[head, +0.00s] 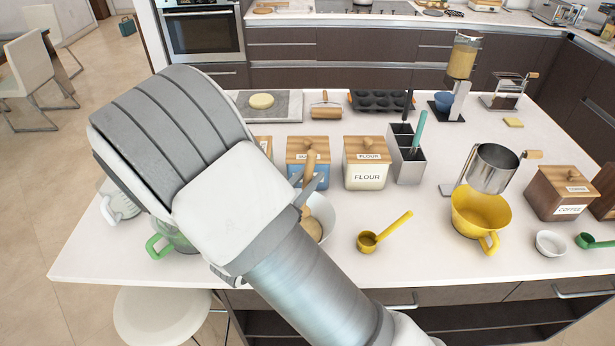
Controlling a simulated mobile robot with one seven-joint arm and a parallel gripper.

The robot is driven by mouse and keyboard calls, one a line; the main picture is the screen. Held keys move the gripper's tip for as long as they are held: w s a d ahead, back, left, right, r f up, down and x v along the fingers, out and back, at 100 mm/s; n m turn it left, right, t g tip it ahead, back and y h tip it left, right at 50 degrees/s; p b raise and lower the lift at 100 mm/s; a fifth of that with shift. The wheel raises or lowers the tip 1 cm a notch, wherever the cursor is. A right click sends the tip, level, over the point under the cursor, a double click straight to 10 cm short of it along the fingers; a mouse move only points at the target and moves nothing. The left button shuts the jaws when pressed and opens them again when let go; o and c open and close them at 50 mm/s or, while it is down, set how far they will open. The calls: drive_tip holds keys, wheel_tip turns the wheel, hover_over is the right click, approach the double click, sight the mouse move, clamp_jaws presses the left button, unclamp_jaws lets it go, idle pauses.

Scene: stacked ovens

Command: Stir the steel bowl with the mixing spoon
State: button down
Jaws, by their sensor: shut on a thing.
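The mixing spoon (310,166) has a light wooden handle that stands up steeply in front of the canisters. My gripper (309,187) is shut on this handle, above the bowl. The steel bowl (329,212) looks pale grey and stands on the white counter, with its left and front parts hidden behind my arm. Something tan shows inside the bowl below my gripper; I cannot tell whether it is the spoon's head or the bowl's contents.
Behind the bowl stand a blue canister (297,172) and a flour canister (366,175). A yellow measuring cup (367,241) lies to the right, and a yellow bowl (478,222) sits farther right. A green-handled jug (180,243) is at left, partly hidden by my arm.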

sight(308, 159)
wheel_tip(308, 159, up, 5)
drive_tip(key=p, duration=0.4)
idle(0.8)
